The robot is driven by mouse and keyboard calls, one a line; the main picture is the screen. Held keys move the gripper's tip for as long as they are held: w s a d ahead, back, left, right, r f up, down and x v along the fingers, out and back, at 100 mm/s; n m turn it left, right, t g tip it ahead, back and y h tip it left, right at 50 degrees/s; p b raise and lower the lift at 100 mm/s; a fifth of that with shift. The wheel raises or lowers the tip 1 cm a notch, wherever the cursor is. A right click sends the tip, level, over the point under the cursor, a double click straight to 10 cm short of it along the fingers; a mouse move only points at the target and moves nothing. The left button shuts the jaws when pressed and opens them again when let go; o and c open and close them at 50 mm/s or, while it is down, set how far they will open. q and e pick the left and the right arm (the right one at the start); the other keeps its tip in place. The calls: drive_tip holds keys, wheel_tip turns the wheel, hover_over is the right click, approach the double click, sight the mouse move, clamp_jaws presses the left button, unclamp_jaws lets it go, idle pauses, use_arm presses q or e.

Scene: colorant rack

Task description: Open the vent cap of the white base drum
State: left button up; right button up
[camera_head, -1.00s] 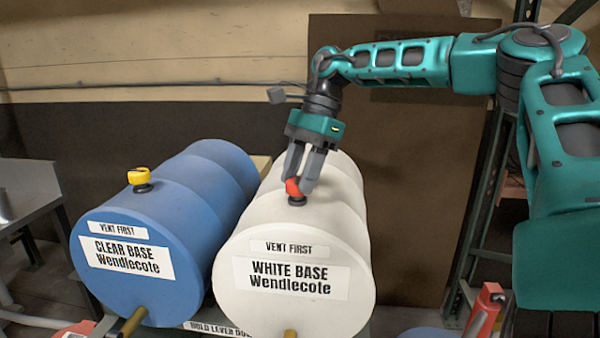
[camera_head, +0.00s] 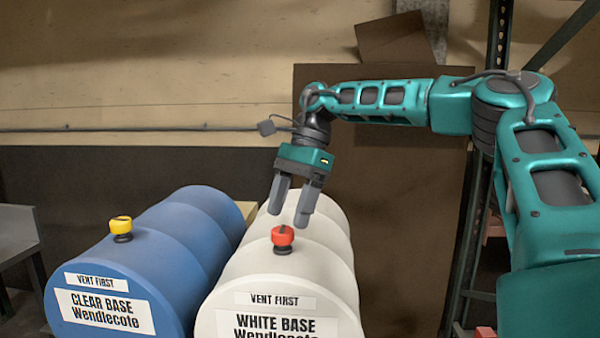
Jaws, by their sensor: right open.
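The white base drum (camera_head: 318,270) lies on its side, with its labelled end toward me. Its red vent cap (camera_head: 283,236) sits on a dark neck on top of the drum, near the front end. Whether the cap is loosened I cannot tell. My right gripper (camera_head: 289,213) points down just above the cap, its two grey fingers apart and nothing between them. The cap shows clear of the fingers. My left gripper is not in view.
A blue clear base drum (camera_head: 165,262) with a yellow vent cap (camera_head: 121,228) lies to the left of the white one. A brown panel (camera_head: 400,200) and a dark rack upright (camera_head: 470,210) stand behind and right. A grey bench (camera_head: 15,235) is at the far left.

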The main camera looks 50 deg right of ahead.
drive_tip(key=v, duration=1)
drive_tip(key=shift+a+f, duration=0.1)
